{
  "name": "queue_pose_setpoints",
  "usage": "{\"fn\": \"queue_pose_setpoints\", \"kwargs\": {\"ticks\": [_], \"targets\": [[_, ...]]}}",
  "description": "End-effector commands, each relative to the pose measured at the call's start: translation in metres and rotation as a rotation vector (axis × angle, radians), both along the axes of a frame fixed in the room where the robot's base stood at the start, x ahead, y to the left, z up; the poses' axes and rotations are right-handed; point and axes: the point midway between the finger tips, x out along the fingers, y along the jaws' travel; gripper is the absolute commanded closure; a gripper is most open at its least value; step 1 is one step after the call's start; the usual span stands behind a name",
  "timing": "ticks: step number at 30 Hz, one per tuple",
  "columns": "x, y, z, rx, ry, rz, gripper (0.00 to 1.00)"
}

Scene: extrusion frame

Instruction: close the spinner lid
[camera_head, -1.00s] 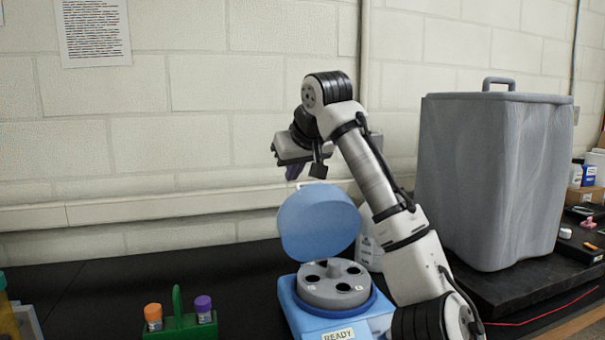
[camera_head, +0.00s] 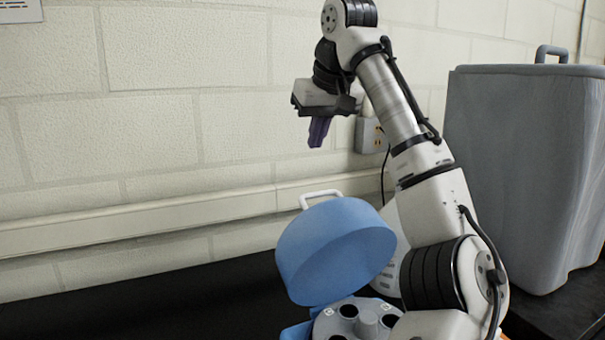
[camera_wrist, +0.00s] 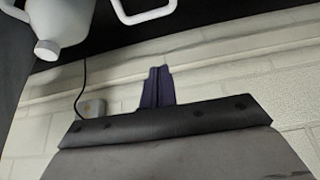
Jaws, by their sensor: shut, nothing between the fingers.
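The spinner is a blue machine with a grey round rotor (camera_head: 362,322) with several dark holes, cut off by the bottom edge of the head view. Its blue round lid (camera_head: 335,255) stands raised and tilted behind the rotor, so the spinner is open. A white loop handle (camera_head: 320,196) shows at the lid's top edge. The handle also shows at the top of the wrist view (camera_wrist: 146,14). My gripper (camera_head: 317,145) is shut and empty, its purple fingers pointing down, above the lid and apart from it. The fingers show in the wrist view (camera_wrist: 157,70).
A large grey bin-like box (camera_head: 525,170) stands at the right. A white jug (camera_wrist: 62,28) is behind the spinner. A wall outlet (camera_head: 372,135) and a pale rail (camera_head: 150,220) run along the brick wall behind. The black bench (camera_head: 150,305) left of the spinner looks clear.

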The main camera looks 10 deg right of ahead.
Motion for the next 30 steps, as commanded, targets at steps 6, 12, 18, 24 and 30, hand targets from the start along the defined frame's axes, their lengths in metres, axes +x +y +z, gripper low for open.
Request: {"fn": "queue_pose_setpoints", "kwargs": {"ticks": [6,12,18,24,30], "targets": [[0.007,0.000,-0.014,-0.002,0.001,-0.001,1.00],[0.025,0.004,-0.049,-0.001,0.003,0.001,1.00],[0.045,0.008,-0.087,-0.001,0.003,0.000,1.00],[0.022,0.003,-0.091,-0.003,0.000,-0.001,1.00],[0.009,0.002,-0.093,-0.001,-0.002,0.000,1.00]]}}
